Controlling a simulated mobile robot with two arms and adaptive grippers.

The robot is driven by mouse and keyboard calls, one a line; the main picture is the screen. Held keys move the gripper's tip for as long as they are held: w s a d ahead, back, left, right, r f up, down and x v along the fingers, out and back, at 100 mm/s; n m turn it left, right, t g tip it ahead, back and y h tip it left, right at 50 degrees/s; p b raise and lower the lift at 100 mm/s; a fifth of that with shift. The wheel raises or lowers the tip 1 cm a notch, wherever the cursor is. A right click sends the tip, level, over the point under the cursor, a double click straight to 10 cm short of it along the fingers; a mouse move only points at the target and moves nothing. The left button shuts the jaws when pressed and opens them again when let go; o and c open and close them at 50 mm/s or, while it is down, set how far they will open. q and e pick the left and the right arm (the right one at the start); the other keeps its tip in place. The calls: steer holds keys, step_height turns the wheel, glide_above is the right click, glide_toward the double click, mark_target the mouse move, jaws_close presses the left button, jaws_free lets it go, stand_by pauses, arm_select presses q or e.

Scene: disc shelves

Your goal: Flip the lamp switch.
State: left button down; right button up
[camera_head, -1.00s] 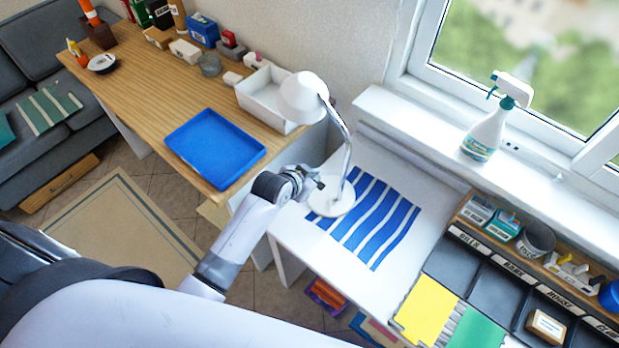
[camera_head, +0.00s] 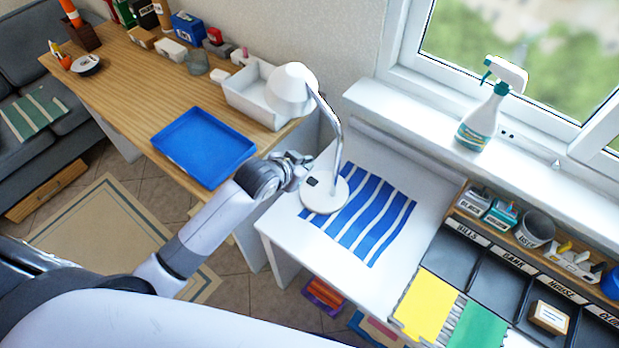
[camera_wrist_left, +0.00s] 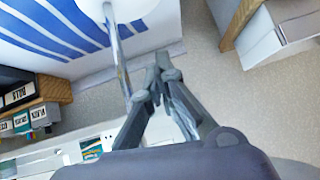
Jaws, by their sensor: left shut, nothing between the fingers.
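A white desk lamp (camera_head: 290,90) with a curved silver stem stands on the white desk. Its round base (camera_head: 326,203) rests on a blue-and-white striped cloth (camera_head: 376,222). A small dark switch (camera_head: 313,181) shows on the left part of the base. My left gripper (camera_head: 304,166) is shut and empty, just above and left of the switch in the head view. Whether it touches the lamp I cannot tell. In the left wrist view, the shut fingers (camera_wrist_left: 162,66) are right of the lamp stem (camera_wrist_left: 118,50); the switch does not show there. My right gripper is not in view.
A blue tray (camera_head: 204,147) and a white bin (camera_head: 249,94) sit on the wooden desk to the left. A spray bottle (camera_head: 480,122) stands on the windowsill. A sorting organizer (camera_head: 522,262) with boxes and a tin is at the lower right.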

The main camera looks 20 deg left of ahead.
arm_select(q)
steer(key=shift+s+a+f+g+b, duration=0.3)
steer(key=shift+s+a+f+b, duration=0.4)
steer(key=shift+b, duration=0.5)
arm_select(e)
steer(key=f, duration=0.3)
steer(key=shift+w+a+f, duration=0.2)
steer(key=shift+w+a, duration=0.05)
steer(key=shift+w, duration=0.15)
arm_select(q)
steer(key=shift+w, duration=0.1)
glide_above(311, 183)
steer(key=f, duration=0.6)
steer(key=shift+d+f+p, duration=0.25)
steer(key=shift+f+p, duration=0.1)
steer(key=shift+f, duration=0.05)
step_height(311, 183, down, 3)
steer(key=shift+a+r, duration=0.15)
steer(key=shift+r, duration=0.05)
steer(key=shift+f, duration=0.8)
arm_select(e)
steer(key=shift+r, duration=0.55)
arm_select(q)
steer(key=shift+a, duration=0.1)
